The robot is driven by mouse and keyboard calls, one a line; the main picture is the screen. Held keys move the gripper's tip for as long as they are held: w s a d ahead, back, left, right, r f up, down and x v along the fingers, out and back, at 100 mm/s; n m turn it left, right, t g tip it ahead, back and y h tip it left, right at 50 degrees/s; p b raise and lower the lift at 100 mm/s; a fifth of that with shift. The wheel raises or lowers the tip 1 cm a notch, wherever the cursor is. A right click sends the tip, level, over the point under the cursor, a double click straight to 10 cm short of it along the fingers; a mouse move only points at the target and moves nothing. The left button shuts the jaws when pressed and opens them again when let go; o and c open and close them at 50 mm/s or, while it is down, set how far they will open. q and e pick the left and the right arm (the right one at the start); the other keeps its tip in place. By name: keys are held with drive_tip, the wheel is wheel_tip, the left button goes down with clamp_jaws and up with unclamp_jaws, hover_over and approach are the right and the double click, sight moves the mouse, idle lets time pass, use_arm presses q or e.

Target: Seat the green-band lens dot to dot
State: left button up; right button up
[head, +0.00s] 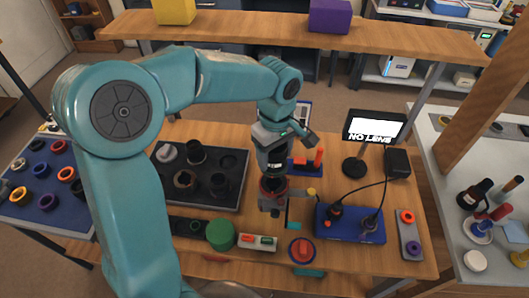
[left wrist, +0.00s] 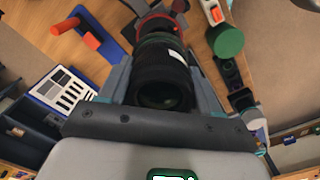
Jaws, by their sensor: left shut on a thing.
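My left gripper (head: 275,150) is shut on a black ribbed lens, the green-band lens, which shows between the fingers in the left wrist view (left wrist: 160,72). A dark greenish band and a small white mark show on the lens there. The lens is held upright above a mount with a red ring (head: 271,188), which also shows beyond the far end of the lens in the left wrist view (left wrist: 155,22). I cannot tell whether lens and mount touch. The alignment dots cannot be made out. My right gripper is not in view.
A monitor (head: 375,127) reading "NO LENS" stands behind right. A blue box with cables (head: 350,225) is right of the mount. A green cylinder (head: 220,235) and a red knob (head: 302,250) stand in front. A dark tray with lens parts (head: 230,195) is left. A shelf (head: 270,38) spans above.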

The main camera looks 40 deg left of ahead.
use_arm(q)
drive_tip(key=shift+d+f+b, duration=0.15)
drive_tip(key=shift+f+b, duration=0.35)
drive_tip(key=shift+b, duration=0.05)
wheel_tip(320, 180, down, 4)
drive_tip(key=b, duration=0.2)
drive_tip(key=shift+r+b, duration=0.2)
drive_tip(key=shift+b, duration=0.15)
drive_tip(key=shift+f+b, duration=0.45)
drive_tip(key=shift+f, duration=0.05)
idle(0.4)
drive_tip(key=shift+f, duration=0.15)
drive_tip(key=shift+f+b, duration=0.2)
drive_tip(key=shift+b, duration=0.25)
drive_tip(key=shift+f+b, duration=0.45)
idle(0.9)
